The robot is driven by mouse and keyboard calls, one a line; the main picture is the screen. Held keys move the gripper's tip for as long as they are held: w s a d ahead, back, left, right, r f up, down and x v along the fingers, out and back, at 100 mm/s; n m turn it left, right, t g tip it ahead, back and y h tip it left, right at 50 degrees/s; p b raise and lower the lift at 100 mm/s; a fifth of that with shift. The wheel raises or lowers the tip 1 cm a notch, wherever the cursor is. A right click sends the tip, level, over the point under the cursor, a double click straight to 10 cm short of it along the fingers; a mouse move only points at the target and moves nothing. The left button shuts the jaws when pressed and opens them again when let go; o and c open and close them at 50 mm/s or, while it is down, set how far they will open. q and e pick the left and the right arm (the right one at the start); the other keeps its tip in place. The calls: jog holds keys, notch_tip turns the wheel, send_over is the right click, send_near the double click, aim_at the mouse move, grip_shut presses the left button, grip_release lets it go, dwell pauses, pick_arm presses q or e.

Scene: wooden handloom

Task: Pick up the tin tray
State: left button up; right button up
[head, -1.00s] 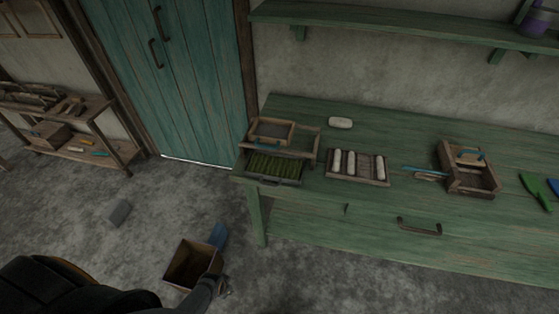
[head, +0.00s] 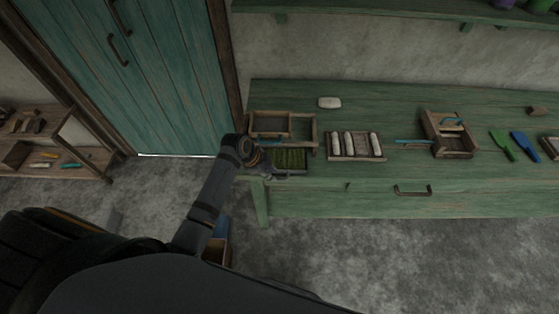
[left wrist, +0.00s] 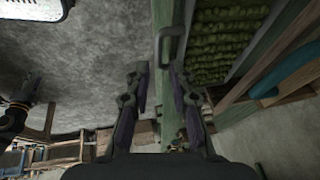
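The dark tin tray (head: 292,173) holds rows of green stuff and sits at the left end of the green table, in front of a wooden frame. In the left wrist view its grey end handle (left wrist: 172,31) sticks out past the table edge. My left gripper (head: 254,158) is at the tray's left end and hides part of it. In the left wrist view my left gripper (left wrist: 160,70) is open, with nothing between its fingers. The handle lies just ahead of the gap, and I cannot tell whether it touches.
The wooden frame (head: 312,132) stands right behind the tray. A rack of white rolls (head: 355,158) is to its right, and a white block (head: 329,102) is behind. A wooden box (head: 447,145) stands farther right. A bin is below my left arm.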

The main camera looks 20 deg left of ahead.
aim_at(278, 179)
pick_arm(q)
jog(key=p+x, duration=0.1)
jog(key=x, duration=0.4)
jog(key=shift+d+f, duration=0.2)
jog(key=shift+f, duration=0.1)
grip_shut()
